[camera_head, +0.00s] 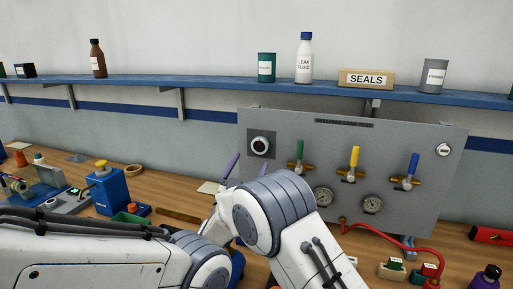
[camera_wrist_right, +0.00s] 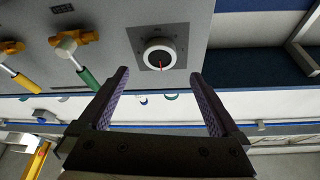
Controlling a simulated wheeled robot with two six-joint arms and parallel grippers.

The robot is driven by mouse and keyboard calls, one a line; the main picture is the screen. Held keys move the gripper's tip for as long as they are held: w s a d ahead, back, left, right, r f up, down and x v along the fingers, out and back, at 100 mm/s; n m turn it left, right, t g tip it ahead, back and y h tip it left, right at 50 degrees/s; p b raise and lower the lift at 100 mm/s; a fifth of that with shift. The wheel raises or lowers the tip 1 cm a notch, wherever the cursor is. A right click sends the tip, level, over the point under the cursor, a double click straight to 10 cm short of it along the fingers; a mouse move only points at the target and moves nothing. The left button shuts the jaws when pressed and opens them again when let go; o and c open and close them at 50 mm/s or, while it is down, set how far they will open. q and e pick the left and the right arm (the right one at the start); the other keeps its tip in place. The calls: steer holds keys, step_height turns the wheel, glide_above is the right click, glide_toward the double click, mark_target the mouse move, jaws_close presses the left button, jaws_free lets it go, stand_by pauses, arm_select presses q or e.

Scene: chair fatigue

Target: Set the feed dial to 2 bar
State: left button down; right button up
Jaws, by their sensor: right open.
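The dial (camera_head: 260,146) is a round knob with a white ring on a dark square plate, at the upper left of the grey panel (camera_head: 225,0). In the right wrist view the dial (camera_wrist_right: 160,54) shows upside down, with a short red mark pointing towards the bottom of the picture. Its scale is too small to read. My right gripper (camera_head: 246,155) is open, with purple fingers pointing at the panel. In the right wrist view its fingers (camera_wrist_right: 160,75) spread to either side below the dial, empty and apart from it. My left gripper is not in view.
Right of the dial are green (camera_head: 300,149), yellow (camera_head: 354,157) and blue (camera_head: 412,164) valve handles. A blue shelf (camera_head: 210,83) with bottles runs above. Loose items stand on the wooden bench.

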mark_target(259, 146)
steer(key=p+x, duration=0.1)
steer(key=x, duration=0.3)
steer(key=shift+w+d+r, duration=0.1)
steer(key=shift+w+r, duration=0.15)
steer(key=shift+w+d+r+p, duration=0.1)
steer(key=shift+w+d+p, duration=0.1)
steer(key=shift+w, duration=0.15)
steer(key=shift+w+d+r+p, duration=0.1)
steer(key=shift+w+p, duration=0.1)
steer(key=shift+w, duration=0.15)
steer(key=c, duration=1.4)
